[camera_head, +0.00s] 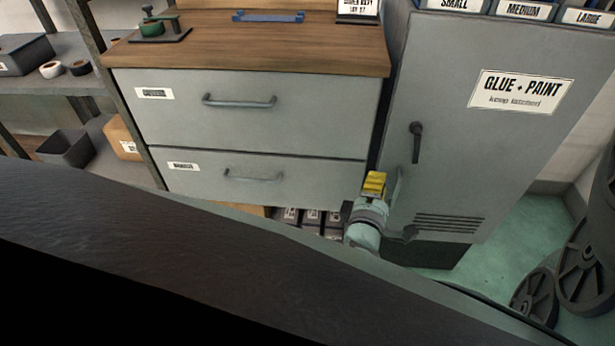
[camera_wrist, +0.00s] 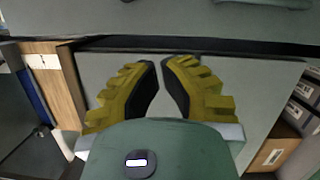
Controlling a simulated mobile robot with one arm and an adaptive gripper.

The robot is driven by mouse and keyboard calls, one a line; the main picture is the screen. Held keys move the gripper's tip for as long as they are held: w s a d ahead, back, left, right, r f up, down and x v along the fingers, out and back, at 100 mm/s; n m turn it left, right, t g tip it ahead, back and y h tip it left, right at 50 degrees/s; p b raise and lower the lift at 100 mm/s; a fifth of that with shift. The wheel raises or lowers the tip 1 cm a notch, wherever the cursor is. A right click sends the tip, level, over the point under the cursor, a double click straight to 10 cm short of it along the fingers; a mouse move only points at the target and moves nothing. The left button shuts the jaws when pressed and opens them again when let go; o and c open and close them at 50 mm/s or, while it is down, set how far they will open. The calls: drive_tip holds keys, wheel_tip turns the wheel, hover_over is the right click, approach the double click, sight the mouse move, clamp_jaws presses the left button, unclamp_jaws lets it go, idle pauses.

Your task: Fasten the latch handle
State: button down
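The latch handle (camera_head: 416,142) is a dark lever on the grey cabinet door (camera_head: 450,180), under the sign "GLUE + PAINT keep latched". Its lever hangs down, nearly vertical, from a round pivot at its top. The door looks close to flush with the cabinet, but I cannot tell if it is fully shut. My gripper (camera_head: 375,184) is below and to the left of the handle, apart from it. In the wrist view the yellow fingers of my gripper (camera_wrist: 161,65) come together at the tips with nothing between them. The latch handle cannot be made out in the wrist view.
A drawer unit with an upper drawer (camera_head: 250,112) and a lower drawer (camera_head: 240,178) stands left of the cabinet, each with a bar handle. Its wooden top (camera_head: 320,47) holds a blue tool rail (camera_head: 268,17). Dark wheels (camera_head: 537,297) stand at the lower right.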

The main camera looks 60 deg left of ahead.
sight(415, 133)
drive_tip(key=b+x, duration=0.2)
drive_tip(key=x, duration=0.7)
drive_tip(key=shift+w+a+b, duration=0.1)
drive_tip(key=shift+w+b, duration=0.25)
drive_tip(key=shift+w, duration=0.05)
drive_tip(key=shift+w+d+r+p, duration=0.25)
drive_tip(key=shift+w+d+p, duration=0.15)
drive_tip(key=shift+w, duration=0.15)
drive_tip(key=shift+w+d+r+p, duration=0.25)
drive_tip(key=shift+w+d, duration=0.1)
drive_tip(key=shift+w, duration=0.15)
drive_tip(key=shift+w+d, duration=0.35)
drive_tip(key=shift+w, duration=0.1)
drive_tip(key=shift+f, duration=0.1)
drive_tip(key=shift+f, duration=0.1)
